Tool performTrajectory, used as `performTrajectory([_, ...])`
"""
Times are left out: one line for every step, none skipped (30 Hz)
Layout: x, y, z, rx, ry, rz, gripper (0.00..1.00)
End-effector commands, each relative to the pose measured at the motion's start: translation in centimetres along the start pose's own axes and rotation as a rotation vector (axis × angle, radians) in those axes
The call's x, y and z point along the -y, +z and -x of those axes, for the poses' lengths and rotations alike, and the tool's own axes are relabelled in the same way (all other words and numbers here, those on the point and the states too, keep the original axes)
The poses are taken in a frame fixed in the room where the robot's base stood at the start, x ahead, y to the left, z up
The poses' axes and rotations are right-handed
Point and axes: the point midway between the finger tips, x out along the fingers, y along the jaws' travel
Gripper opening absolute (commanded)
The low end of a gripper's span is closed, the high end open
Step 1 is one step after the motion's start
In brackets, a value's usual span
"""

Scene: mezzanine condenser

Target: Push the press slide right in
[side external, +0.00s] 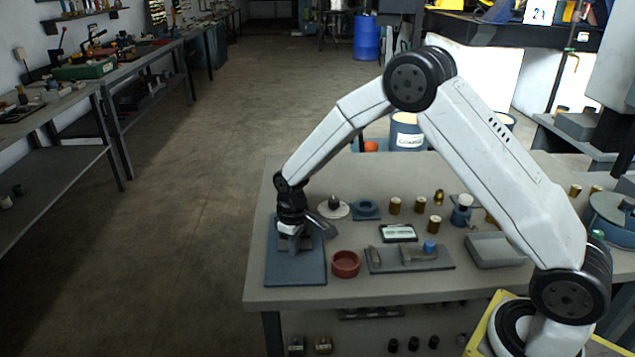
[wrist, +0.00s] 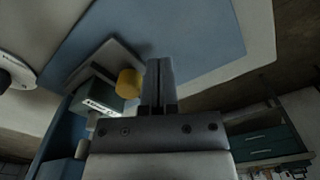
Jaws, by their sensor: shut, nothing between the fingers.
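My gripper (side external: 294,242) is over the blue base plate (side external: 296,272) at the left end of the table, low and in front of a dark block there. In the wrist view my two fingers (wrist: 158,68) are together, with nothing between them, over the blue plate (wrist: 205,35). Just left of them a yellow round knob (wrist: 129,83) sits against a grey slab (wrist: 100,60), which looks like the press slide. A labelled box (wrist: 102,102) is beside it. I cannot tell whether the fingers touch the knob or how far in the slide is.
A red-brown ring dish (side external: 345,263) stands right of the plate. Further right are a fixture board (side external: 405,262), a small display (side external: 398,233), several brass cylinders and a grey tray (side external: 494,250). A white disc (side external: 334,211) is behind. The table's left edge is close.

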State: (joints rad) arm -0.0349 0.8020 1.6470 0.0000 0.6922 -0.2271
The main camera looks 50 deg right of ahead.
Motion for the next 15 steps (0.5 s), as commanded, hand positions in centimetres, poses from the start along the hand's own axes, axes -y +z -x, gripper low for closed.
performTrajectory([0.0, 0.0, 0.2, -0.001, 0.0, 0.0, 0.0])
performTrajectory([0.0, 0.0, 0.4, 0.0, 0.0, 0.0, 0.0])
performTrajectory([0.0, 0.0, 0.6, 0.0, 0.0, 0.0, 0.0])
performTrajectory([0.0, 0.0, 0.7, 0.0, 0.0, 0.0, 0.0])
performTrajectory([0.0, 0.0, 0.9, 0.0, 0.0, 0.0, 0.0])
performTrajectory([0.0, 0.0, 1.1, -0.001, 0.0, 0.0, 0.0])
performTrajectory([0.0, 0.0, 1.3, -0.001, 0.0, 0.0, 0.0])
performTrajectory([0.0, 0.0, 1.5, -0.001, 0.0, 0.0, 0.0])
performTrajectory([0.0, 0.0, 1.7, -0.001, 0.0, 0.0, 0.0])
performTrajectory([0.0, 0.0, 1.9, -0.001, 0.0, 0.0, 0.0])
performTrajectory([0.0, 0.0, 2.0, 0.0, 0.0, 0.0, 0.0])
performTrajectory([0.0, 0.0, 2.3, 0.0, 0.0, 0.0, 0.0])
performTrajectory([0.0, 0.0, 2.4, 0.0, 0.0, 0.0, 0.0])
performTrajectory([0.0, 0.0, 2.6, 0.0, 0.0, 0.0, 0.0])
performTrajectory([0.0, 0.0, 2.9, -0.001, 0.0, 0.0, 0.0])
